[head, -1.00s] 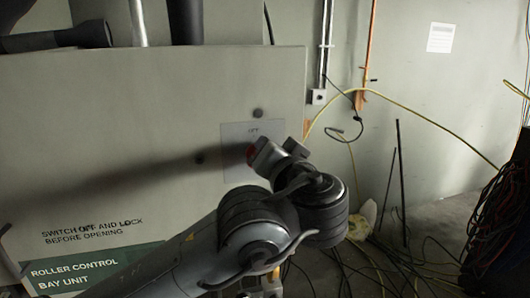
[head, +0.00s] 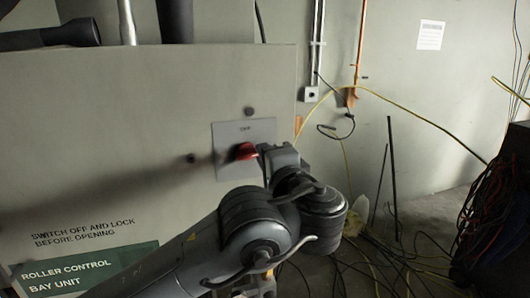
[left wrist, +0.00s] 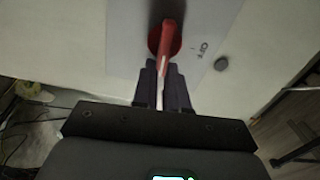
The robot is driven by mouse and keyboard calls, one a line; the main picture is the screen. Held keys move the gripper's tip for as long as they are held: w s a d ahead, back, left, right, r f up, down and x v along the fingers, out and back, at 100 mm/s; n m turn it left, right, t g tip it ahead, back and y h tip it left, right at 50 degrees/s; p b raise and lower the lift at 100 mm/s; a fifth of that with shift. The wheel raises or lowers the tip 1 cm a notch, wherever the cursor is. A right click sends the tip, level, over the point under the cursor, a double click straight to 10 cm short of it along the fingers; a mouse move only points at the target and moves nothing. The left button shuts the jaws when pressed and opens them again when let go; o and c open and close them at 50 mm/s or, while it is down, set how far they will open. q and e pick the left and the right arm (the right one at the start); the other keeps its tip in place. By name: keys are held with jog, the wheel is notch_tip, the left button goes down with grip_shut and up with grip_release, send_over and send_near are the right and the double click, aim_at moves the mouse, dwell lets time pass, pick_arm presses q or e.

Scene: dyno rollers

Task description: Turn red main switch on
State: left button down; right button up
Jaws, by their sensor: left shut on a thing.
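The red main switch (head: 244,151) sits on a pale square plate (head: 228,172) on the grey cabinet's front, below the printed word OFF. Its handle sticks out from the plate toward my left gripper (head: 261,152), which comes in from the right side of the switch. In the left wrist view, the red handle (left wrist: 166,38) runs down between the two dark fingertips of the left gripper (left wrist: 162,68), which are shut on its outer end. The gripper hides part of the plate's right side in the head view. My right gripper is in neither view.
The grey cabinet (head: 90,110) fills the left, with a green ROLLER CONTROL BAY UNIT label (head: 85,270). A yellow cable (head: 425,118) arcs along the wall at right. Loose cables (head: 385,262) lie on the floor. A dark cable bundle (head: 485,225) stands at far right.

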pick_arm(q)
jog(key=shift+f+m, duration=0.1)
jog(key=shift+m, duration=0.5)
jog(key=c, duration=1.2)
grip_release()
jog(key=shift+o, duration=0.2)
jog(key=shift+s+d, duration=0.1)
jog(key=shift+s, duration=0.05)
